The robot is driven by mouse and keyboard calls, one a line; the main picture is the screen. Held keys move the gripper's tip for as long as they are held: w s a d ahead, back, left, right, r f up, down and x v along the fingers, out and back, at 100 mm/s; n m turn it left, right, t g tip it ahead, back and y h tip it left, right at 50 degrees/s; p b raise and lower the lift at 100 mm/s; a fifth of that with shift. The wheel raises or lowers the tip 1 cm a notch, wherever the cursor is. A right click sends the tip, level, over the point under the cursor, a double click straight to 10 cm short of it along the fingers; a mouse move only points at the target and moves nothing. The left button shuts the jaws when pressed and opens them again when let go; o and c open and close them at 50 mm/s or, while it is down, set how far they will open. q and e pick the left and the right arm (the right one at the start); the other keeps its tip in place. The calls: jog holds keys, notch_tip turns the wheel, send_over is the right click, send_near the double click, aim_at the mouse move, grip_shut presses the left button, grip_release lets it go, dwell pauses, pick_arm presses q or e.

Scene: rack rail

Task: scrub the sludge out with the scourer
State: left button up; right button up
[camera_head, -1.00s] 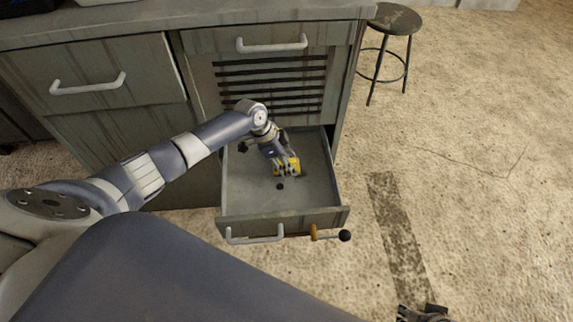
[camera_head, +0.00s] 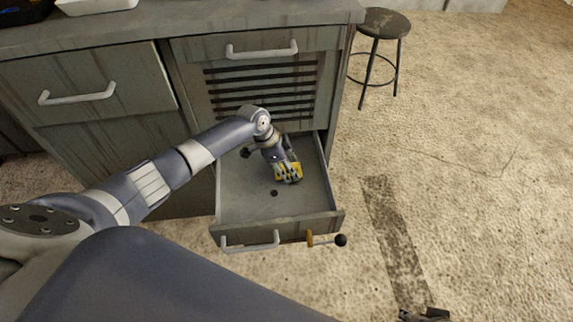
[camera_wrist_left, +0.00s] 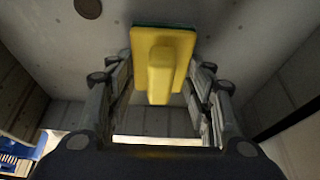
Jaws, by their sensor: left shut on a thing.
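The yellow scourer (camera_head: 289,178) with a green underside is in the open grey drawer (camera_head: 325,180), low over its floor. It also shows in the left wrist view (camera_wrist_left: 161,70), between the fingers. My left gripper (camera_head: 284,171) reaches into the drawer from the back left and is shut on the scourer. I cannot tell if the pad touches the floor. A small dark round spot (camera_head: 274,193) lies on the drawer floor in front of the scourer; I cannot tell if it is a drain or dirt. No clear sludge shows. My right gripper (camera_head: 425,315) is cut off at the bottom right; its fingers are unclear.
The drawer front has a white handle (camera_head: 250,243) and an orange lever with a black ball (camera_head: 327,240). The cabinet (camera_head: 150,130) stands behind and left. A dark stool (camera_head: 383,25) stands at the back right.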

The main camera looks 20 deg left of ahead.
pick_arm(q)
jog(key=shift+s+d+p, duration=0.4)
jog(key=shift+s+p, duration=0.15)
jog(key=shift+p, duration=0.1)
jog(key=shift+s+d+p, duration=0.3)
jog(key=shift+s+p, duration=0.2)
jog(key=shift+p, duration=0.05)
jog(key=shift+s+d, duration=0.15)
jog(key=shift+s, duration=0.2)
pick_arm(e)
notch_tip(320, 180, down, 10)
jog(key=shift+a+f+g, duration=0.15)
jog(key=shift+f+g, duration=0.05)
jog(key=shift+g, duration=0.1)
